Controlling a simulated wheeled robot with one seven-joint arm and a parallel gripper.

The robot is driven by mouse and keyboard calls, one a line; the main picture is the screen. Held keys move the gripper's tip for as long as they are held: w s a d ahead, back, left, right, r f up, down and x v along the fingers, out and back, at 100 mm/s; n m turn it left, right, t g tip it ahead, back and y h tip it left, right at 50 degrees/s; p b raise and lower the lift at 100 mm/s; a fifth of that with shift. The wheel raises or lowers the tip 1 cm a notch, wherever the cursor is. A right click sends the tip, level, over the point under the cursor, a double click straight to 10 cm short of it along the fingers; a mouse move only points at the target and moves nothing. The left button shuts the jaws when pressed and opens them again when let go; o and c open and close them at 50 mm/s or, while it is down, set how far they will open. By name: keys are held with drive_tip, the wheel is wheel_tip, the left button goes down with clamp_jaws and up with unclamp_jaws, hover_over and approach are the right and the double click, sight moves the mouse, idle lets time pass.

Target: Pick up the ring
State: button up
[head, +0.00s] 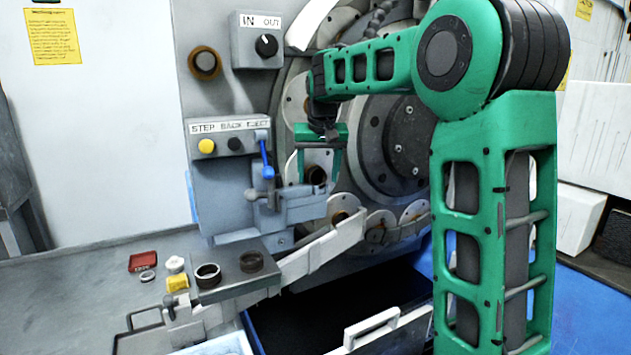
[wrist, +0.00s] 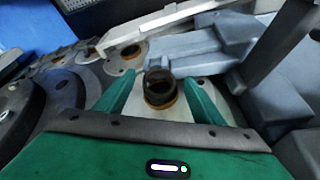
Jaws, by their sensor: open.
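A dark ring with a brown edge (wrist: 159,88) sits on a pale round plate (wrist: 140,108) of the machine. In the wrist view it lies between the two green fingers of my gripper (wrist: 160,96), with a gap on each side. The same ring (head: 317,174) shows partly in the head view, low on the machine's face beside the grey bracket. My gripper (head: 319,180) is open around it, pointing down. I cannot tell exactly how deep the fingertips reach along the ring.
A grey bracket with a blue lever (head: 267,165) stands just left of my gripper. More brown rings sit on nearby plates (wrist: 131,51). A pale chute (head: 325,245) runs below.

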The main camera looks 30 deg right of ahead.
drive_tip(key=shift+c, duration=0.6)
drive_tip(key=c, duration=1.2)
drive_tip(key=shift+r, duration=0.1)
drive_tip(key=shift+s+r, duration=0.1)
drive_tip(key=shift+r, duration=0.1)
wheel_tip(320, 180, up, 7)
drive_tip(key=s, duration=3.3)
drive_tip(key=shift+s+f, duration=0.3)
drive_tip(key=shift+s, duration=0.1)
drive_tip(key=shift+w+f, duration=0.1)
drive_tip(key=shift+w, duration=0.05)
